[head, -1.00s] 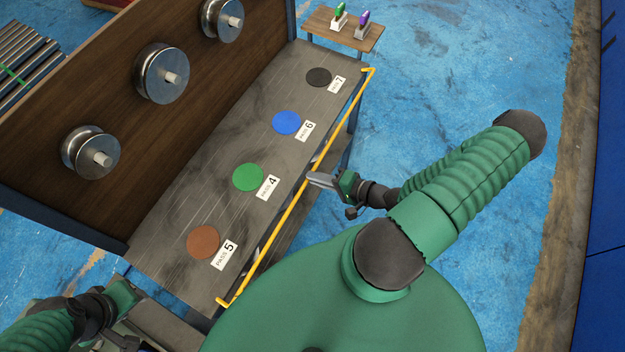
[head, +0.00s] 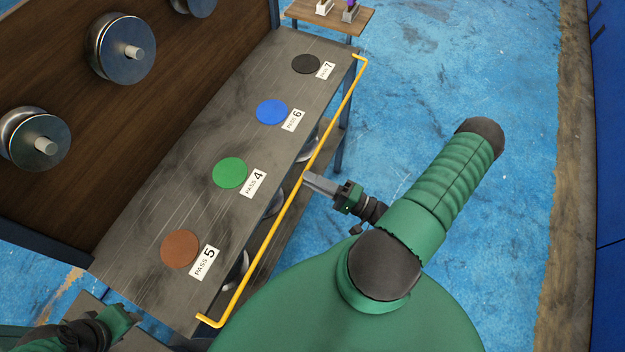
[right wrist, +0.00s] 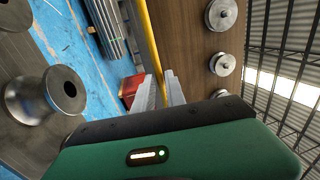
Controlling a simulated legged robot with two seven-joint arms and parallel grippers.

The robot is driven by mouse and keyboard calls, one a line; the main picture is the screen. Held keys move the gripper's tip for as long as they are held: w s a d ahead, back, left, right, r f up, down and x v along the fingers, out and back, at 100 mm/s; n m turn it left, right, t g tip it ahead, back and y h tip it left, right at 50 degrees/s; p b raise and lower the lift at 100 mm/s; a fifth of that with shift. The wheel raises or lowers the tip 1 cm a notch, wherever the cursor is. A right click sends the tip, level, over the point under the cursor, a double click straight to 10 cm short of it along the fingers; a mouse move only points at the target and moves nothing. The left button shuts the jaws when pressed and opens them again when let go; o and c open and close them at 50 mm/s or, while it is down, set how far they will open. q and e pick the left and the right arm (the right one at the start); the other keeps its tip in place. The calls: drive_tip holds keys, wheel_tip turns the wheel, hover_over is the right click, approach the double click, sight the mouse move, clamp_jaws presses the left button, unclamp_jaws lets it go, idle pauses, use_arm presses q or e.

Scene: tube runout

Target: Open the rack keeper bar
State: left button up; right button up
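The yellow keeper bar (head: 269,232) runs along the front edge of the rack's grey top, with a short bent arm at each end. It stands a little out from the edge. My right gripper (head: 308,180) is at about the middle of the bar. In the right wrist view its fingers (right wrist: 160,92) are close together with the yellow bar (right wrist: 152,45) between them, so it appears shut on the bar. My left gripper (head: 128,318) is at the lower left, away from the bar; its fingers are not clear.
The grey top (head: 200,200) carries brown, green, blue and black discs with PASS labels. Grooved metal rollers sit on pegs on the wooden back panel (head: 75,100). More rollers show partly under the bar. A small wooden table (head: 335,20) stands behind. Blue floor at right is clear.

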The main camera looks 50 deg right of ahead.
drive_tip(key=shift+o, duration=1.3)
drive_tip(key=b+v, duration=0.2)
drive_tip(key=v, duration=1.5)
drive_tip(key=shift+b, duration=0.3)
drive_tip(key=shift+w+f, duration=0.1)
drive_tip(key=shift+d, duration=0.1)
